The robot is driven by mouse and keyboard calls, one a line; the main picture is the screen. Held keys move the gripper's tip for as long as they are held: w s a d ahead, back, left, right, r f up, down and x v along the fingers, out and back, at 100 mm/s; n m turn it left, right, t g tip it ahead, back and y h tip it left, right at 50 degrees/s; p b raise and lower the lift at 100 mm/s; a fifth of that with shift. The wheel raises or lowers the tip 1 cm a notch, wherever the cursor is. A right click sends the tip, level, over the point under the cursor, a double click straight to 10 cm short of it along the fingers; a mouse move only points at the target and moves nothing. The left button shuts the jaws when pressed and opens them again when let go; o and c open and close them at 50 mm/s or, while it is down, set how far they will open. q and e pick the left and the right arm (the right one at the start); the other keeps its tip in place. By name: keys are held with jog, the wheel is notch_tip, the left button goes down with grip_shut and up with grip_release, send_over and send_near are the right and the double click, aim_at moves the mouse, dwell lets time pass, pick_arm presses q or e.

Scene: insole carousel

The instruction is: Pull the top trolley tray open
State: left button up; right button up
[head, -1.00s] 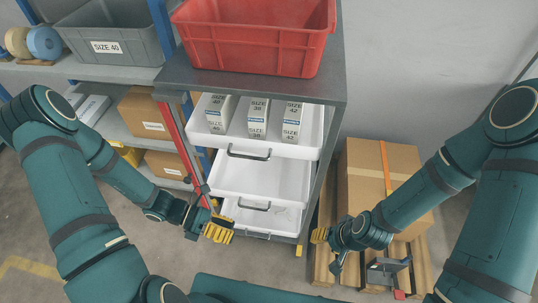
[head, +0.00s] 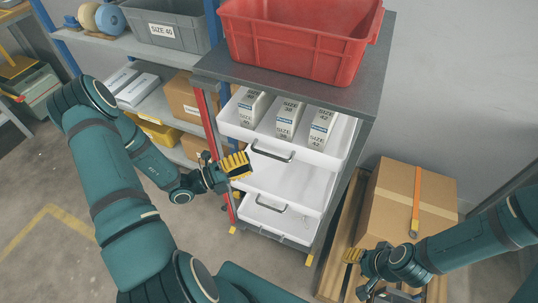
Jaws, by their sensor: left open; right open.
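The trolley (head: 374,88) stands in the middle of the head view with three white trays. The top tray (head: 336,162) sticks out a little from the frame and holds three white boxes (head: 287,118) with size labels. Its dark handle (head: 272,153) is on the front face. The middle tray (head: 290,183) and the bottom tray (head: 280,222), with its own handle, are below. My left gripper (head: 236,166) is open, with yellow fingers, left of the top tray's handle and apart from it in the picture. My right gripper (head: 353,256) is open and empty, low, right of the trolley.
A red bin (head: 300,45) sits on the trolley top. Left is a blue-framed shelf with a grey SIZE 40 bin (head: 165,32) and cardboard boxes. A large carton (head: 400,205) on a wooden pallet (head: 340,240) stands right, near my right arm. The floor at front left is clear.

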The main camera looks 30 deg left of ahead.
aim_at(268, 154)
pick_arm(q)
jog(key=x, duration=0.7)
jog(key=shift+d+b, duration=0.1)
jog(key=shift+b, duration=0.25)
jog(key=shift+o, duration=0.2)
grip_shut()
